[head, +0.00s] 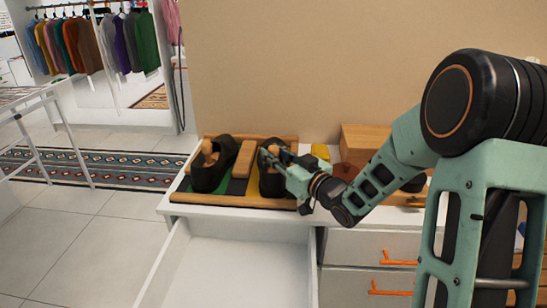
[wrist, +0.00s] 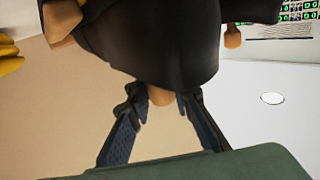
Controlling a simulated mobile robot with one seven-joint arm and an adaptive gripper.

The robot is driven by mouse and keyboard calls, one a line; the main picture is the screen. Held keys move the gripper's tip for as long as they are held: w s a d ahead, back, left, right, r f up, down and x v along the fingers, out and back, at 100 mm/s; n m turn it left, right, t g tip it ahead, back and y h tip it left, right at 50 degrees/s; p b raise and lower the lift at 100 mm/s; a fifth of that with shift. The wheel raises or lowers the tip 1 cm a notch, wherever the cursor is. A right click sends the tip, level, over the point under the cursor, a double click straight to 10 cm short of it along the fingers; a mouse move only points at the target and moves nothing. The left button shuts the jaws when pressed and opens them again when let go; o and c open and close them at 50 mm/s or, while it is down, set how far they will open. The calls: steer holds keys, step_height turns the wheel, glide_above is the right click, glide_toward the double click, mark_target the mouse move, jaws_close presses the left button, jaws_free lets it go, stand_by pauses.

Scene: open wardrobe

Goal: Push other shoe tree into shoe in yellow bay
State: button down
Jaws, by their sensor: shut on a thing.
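A dark shoe (head: 271,182) stands in the yellow bay (head: 281,203) at the right of the wooden rack. In the wrist view my gripper (wrist: 160,98) is shut on the wooden knob of a shoe tree (wrist: 161,93), right against the black shoe (wrist: 150,45). The shoe hides the rest of this tree, so its depth cannot be told. The other dark shoe (head: 221,170) stands in the green bay (head: 205,193) with a wooden shoe tree (head: 206,150) in it.
A yellow item (head: 320,151), a reddish-brown item (head: 345,170) and a wooden box (head: 366,137) are to the right, near my arm. An open, empty drawer (head: 235,265) juts out below the rack.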

steer(key=shift+w, duration=0.25)
steer(key=c, duration=1.2)
jaws_free()
steer(key=shift+r, duration=0.1)
steer(key=shift+r+p, duration=2.95)
steer(key=shift+r, duration=1.45)
